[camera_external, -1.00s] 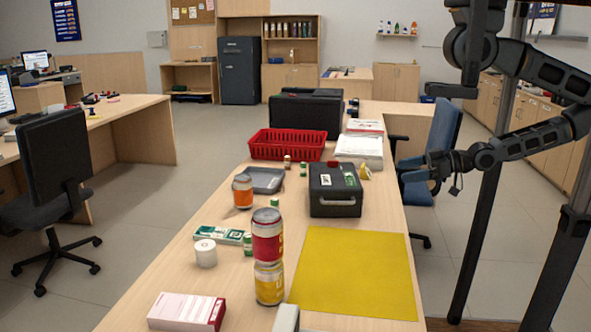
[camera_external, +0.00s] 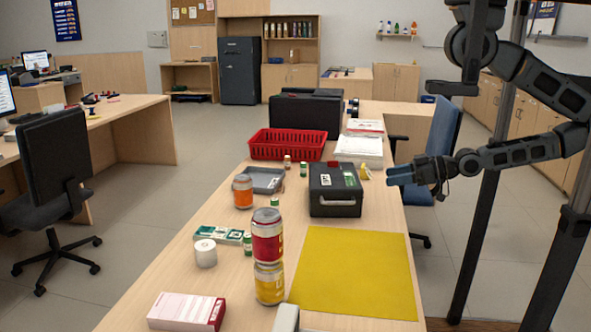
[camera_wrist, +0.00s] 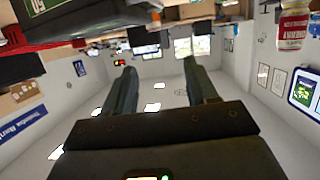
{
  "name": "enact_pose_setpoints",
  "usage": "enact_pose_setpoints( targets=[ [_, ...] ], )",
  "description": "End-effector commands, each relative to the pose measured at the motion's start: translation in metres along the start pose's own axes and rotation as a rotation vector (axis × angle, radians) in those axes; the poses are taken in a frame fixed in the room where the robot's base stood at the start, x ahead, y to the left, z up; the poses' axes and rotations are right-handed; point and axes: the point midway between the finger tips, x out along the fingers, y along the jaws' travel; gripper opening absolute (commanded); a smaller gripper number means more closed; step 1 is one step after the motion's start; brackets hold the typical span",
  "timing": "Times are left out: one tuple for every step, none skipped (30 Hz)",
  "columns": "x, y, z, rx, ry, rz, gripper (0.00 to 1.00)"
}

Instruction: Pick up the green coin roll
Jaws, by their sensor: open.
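Several small green-and-white coin rolls stand on the counter (camera_external: 180,262) in the external view: one (camera_external: 248,243) by the white paper roll, one (camera_external: 275,203) left of the black cash box, and one (camera_external: 303,169) near the red basket. I cannot tell which one the task means. My gripper (camera_external: 390,175) is to the right of the black cash box, above the counter's right edge and apart from the rolls. In the wrist view, my gripper's fingers (camera_wrist: 162,88) are spread with nothing between them. No green roll can be made out there; that view looks upside down.
The black cash box (camera_external: 335,198) stands between my gripper and the rolls. Stacked cans (camera_external: 267,238), an orange-labelled jar (camera_external: 242,192), a grey tray (camera_external: 264,180) and a red basket (camera_external: 287,145) crowd the counter. The yellow mat (camera_external: 355,270) is clear.

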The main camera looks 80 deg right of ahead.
Motion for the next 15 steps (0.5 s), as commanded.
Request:
enact_pose_setpoints(
  targets=[
    [0.019,0.001,-0.003,0.001,0.002,0.021,0.57],
    [0.029,0.002,-0.003,-0.001,-0.004,0.03,0.57],
    [0.043,0.003,-0.002,-0.003,-0.012,0.04,0.57],
    [0.053,0.004,-0.003,-0.007,-0.018,0.046,0.57],
    [0.063,0.005,-0.003,-0.009,-0.024,0.052,0.57],
    [0.077,0.006,-0.004,-0.013,-0.032,0.057,0.57],
    [0.087,0.008,-0.006,-0.018,-0.037,0.061,0.57],
    [0.098,0.009,-0.008,-0.023,-0.043,0.063,0.57],
    [0.112,0.012,-0.011,-0.029,-0.049,0.066,0.57],
    [0.122,0.014,-0.014,-0.034,-0.053,0.067,0.57],
    [0.132,0.015,-0.017,-0.041,-0.058,0.066,0.57],
    [0.146,0.016,-0.019,-0.052,-0.069,0.06,0.57],
    [0.157,0.015,-0.019,-0.062,-0.08,0.049,0.57],
    [0.168,0.012,-0.018,-0.073,-0.093,0.034,0.57],
    [0.182,0.008,-0.018,-0.092,-0.11,0.011,0.57]
  ],
)
